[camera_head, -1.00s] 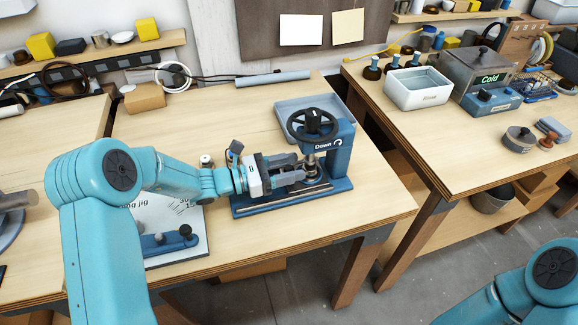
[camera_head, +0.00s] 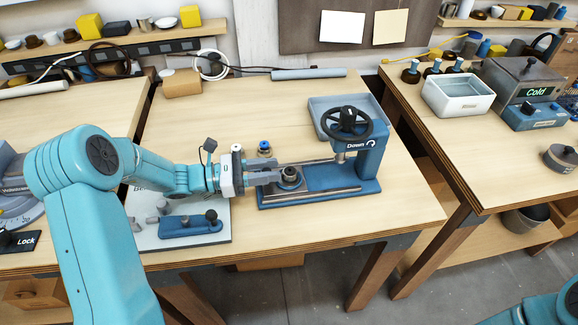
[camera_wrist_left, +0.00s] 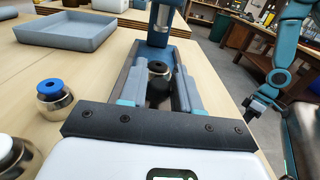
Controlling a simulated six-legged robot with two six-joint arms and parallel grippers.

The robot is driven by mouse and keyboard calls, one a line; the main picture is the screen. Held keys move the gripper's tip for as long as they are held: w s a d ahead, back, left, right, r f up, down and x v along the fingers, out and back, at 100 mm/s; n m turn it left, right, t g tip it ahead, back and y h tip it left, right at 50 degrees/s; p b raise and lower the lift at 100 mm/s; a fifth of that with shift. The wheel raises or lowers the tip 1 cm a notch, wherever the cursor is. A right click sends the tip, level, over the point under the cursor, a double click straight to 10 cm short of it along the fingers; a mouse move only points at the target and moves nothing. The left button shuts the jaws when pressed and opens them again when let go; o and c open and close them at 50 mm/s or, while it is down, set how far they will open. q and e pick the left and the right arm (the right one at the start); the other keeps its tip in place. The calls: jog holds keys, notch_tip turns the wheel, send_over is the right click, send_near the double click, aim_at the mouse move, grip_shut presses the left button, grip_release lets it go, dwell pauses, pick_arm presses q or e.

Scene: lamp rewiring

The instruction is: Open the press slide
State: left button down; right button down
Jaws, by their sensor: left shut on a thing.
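The blue press (camera_head: 368,165) stands on the middle table, with a black handwheel (camera_head: 347,122) on top and a label beside it. Two metal rails run along its base to the left. My left gripper (camera_head: 279,176) reaches in from the left and is shut on the slide. In the left wrist view my left gripper's fingers (camera_wrist_left: 160,98) flank a black knob (camera_wrist_left: 159,88), with the press column (camera_wrist_left: 158,35) beyond.
A grey tray (camera_head: 318,107) lies behind the press. A blue-topped metal jar (camera_head: 264,149) stands behind my left gripper. A white jig board (camera_head: 150,236) with a blue fixture lies at the front left. The table right of the press is clear.

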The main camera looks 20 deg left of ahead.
pick_arm(q)
jog(key=shift+s+a, duration=0.2)
jog(key=shift+a, duration=0.05)
jog(key=c, duration=0.9)
grip_release()
jog(key=b+v, duration=0.1)
jog(key=v, duration=1.1)
jog(key=shift+b, duration=0.35)
